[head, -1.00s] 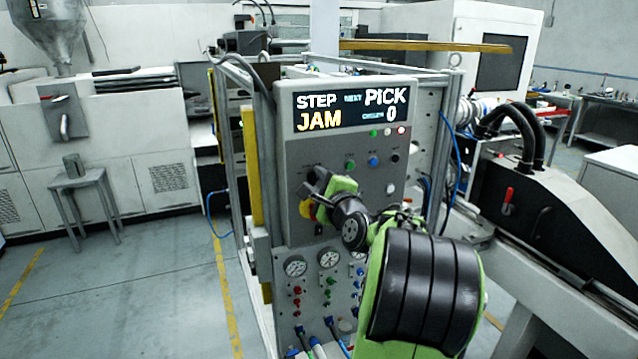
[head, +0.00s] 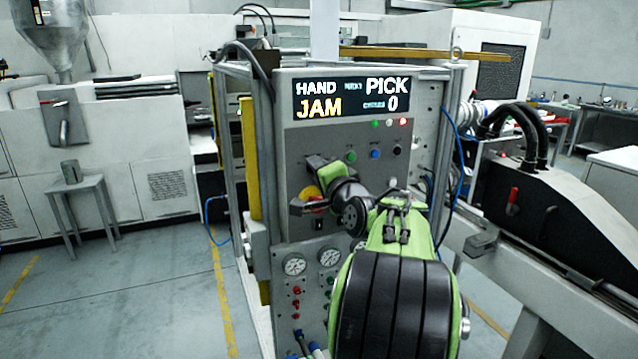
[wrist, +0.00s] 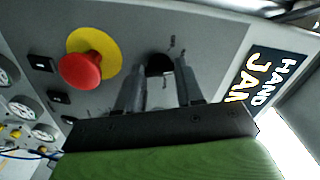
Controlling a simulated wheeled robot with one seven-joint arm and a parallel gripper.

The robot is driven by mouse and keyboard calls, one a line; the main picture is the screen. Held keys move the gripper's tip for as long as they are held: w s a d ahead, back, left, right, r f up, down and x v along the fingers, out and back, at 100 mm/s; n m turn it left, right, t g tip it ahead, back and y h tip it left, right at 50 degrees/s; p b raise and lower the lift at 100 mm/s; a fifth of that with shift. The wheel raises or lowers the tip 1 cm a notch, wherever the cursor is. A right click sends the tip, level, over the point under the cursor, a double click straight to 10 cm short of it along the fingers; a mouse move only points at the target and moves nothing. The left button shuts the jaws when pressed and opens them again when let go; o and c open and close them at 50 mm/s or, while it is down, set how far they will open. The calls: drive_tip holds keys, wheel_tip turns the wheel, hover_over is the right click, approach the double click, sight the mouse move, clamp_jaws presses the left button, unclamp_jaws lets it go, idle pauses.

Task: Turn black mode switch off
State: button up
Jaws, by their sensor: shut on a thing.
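The black mode switch (wrist: 159,63) is a dark knob on the grey control panel (head: 300,140). In the wrist view it sits between the two fingers of my gripper (wrist: 162,76), which is shut on it. In the head view my gripper (head: 318,164) is against the left part of the panel and hides the switch. The display (head: 350,98) reads HAND, JAM, PICK and 0. Its left part also shows in the wrist view (wrist: 265,78). The switch's exact pointing direction is hard to tell.
A red mushroom button (wrist: 80,72) on a yellow disc is close beside my gripper. Green (head: 351,156), blue (head: 375,154) and black (head: 397,150) buttons are right of it. Gauges (head: 294,264) and hoses are below. Open floor lies to the left.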

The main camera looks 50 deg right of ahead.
drive_tip(key=n+b, duration=0.3)
drive_tip(key=n, duration=0.2)
drive_tip(key=shift+f+n+b, duration=0.2)
drive_tip(key=shift+n+b, duration=0.1)
drive_tip(key=shift+b, duration=0.1)
drive_tip(key=shift+r+n+b, duration=0.1)
drive_tip(key=shift+n+b, duration=1.05)
drive_tip(key=shift+n, duration=0.95)
drive_tip(key=o, duration=1)
drive_tip(key=shift+r, duration=0.1)
drive_tip(key=shift+o, duration=0.2)
drive_tip(key=shift+s, duration=0.1)
drive_tip(key=v, duration=1.5)
drive_tip(key=shift+s+a, duration=0.2)
drive_tip(key=shift+s, duration=0.05)
